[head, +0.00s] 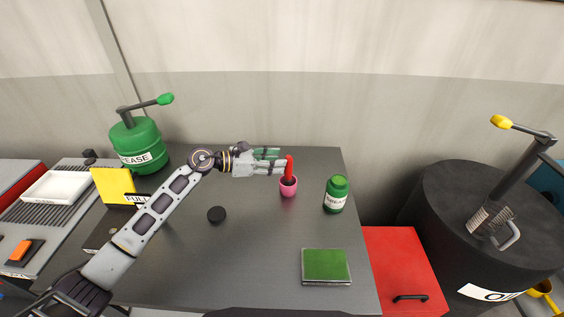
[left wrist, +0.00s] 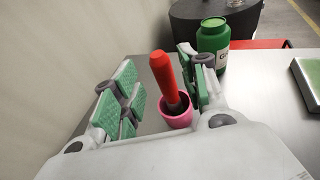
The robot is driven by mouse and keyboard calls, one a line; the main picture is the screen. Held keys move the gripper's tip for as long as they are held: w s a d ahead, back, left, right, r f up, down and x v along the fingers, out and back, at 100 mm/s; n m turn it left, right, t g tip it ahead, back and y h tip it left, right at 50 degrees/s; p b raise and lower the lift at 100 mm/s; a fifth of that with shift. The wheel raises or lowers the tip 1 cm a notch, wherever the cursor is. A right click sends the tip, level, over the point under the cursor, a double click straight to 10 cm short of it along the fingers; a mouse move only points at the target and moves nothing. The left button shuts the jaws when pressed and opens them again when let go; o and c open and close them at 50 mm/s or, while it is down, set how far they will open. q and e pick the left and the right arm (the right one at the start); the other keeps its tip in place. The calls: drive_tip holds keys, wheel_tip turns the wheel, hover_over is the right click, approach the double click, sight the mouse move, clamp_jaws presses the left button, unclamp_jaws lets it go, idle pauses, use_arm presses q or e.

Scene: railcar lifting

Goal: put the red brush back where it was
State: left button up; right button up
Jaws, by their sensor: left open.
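The red brush (head: 289,168) stands with its red handle up in a small pink cup (head: 288,188) on the grey table. In the left wrist view the brush (left wrist: 166,79) leans slightly inside the pink cup (left wrist: 176,115); its lower end is hidden in the cup. My left gripper (head: 282,161) is open at the brush. In the left wrist view the open fingers (left wrist: 160,90) have green pads, one on each side of the handle, with a gap on the left. My right gripper is not in view.
A green grease jar (head: 336,194) stands close to the right of the cup. A green grease pump (head: 139,144) stands at the back left. A dark drum (head: 490,220) is beyond the table's right edge.

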use_arm(q)
drive_tip(key=b+v, duration=0.1)
drive_tip(key=v, duration=0.6)
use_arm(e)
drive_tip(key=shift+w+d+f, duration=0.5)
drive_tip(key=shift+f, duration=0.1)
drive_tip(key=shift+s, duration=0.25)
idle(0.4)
